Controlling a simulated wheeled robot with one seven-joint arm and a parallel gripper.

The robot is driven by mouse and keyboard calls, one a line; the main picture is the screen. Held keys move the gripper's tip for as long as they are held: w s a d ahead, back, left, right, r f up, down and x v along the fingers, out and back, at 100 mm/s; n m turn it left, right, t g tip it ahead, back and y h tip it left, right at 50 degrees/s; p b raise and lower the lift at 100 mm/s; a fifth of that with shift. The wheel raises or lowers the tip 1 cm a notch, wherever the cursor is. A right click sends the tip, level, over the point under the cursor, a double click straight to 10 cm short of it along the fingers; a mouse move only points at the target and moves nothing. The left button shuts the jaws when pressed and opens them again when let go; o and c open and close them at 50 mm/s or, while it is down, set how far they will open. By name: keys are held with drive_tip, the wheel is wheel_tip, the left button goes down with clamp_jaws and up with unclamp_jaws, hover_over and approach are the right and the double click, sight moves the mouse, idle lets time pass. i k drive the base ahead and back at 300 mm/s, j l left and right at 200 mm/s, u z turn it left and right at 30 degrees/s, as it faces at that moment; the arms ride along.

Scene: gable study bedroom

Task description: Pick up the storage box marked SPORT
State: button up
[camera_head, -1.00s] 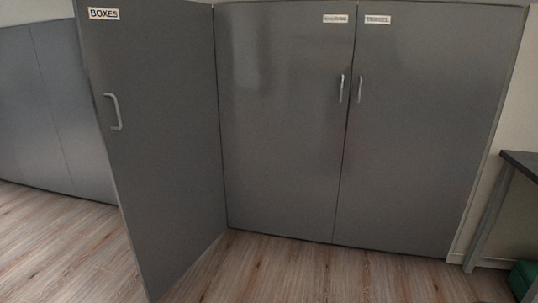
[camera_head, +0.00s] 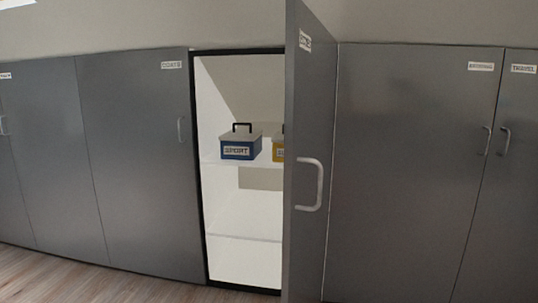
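The storage box marked SPORT (camera_head: 240,151) is blue with a grey lid and a dark handle on top. It stands upright on the upper shelf (camera_head: 212,161) inside an open cupboard, its label facing me. A yellow box (camera_head: 278,150) stands just right of it, mostly hidden behind the open door. My gripper is not in view.
The open cupboard door (camera_head: 306,150) juts toward me and covers the right part of the opening. The lower shelf (camera_head: 245,238) looks empty. Closed grey doors stand left, one marked COATS (camera_head: 140,170), and right (camera_head: 410,170). Bare wooden floor (camera_head: 90,283) shows at lower left.

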sight(247, 145)
drive_tip(key=i+j, duration=0.1)
drive_tip(key=j, duration=0.2)
drive_tip(key=i+j, duration=0.1)
drive_tip(key=j, duration=0.15)
drive_tip(key=i+j, duration=0.1)
drive_tip(key=j, duration=0.2)
drive_tip(key=i+j, duration=0.25)
drive_tip(key=i, duration=0.15)
drive_tip(key=i+j, duration=0.25)
drive_tip(key=i, duration=0.2)
drive_tip(key=i+j, duration=0.3)
drive_tip(key=i, duration=0.1)
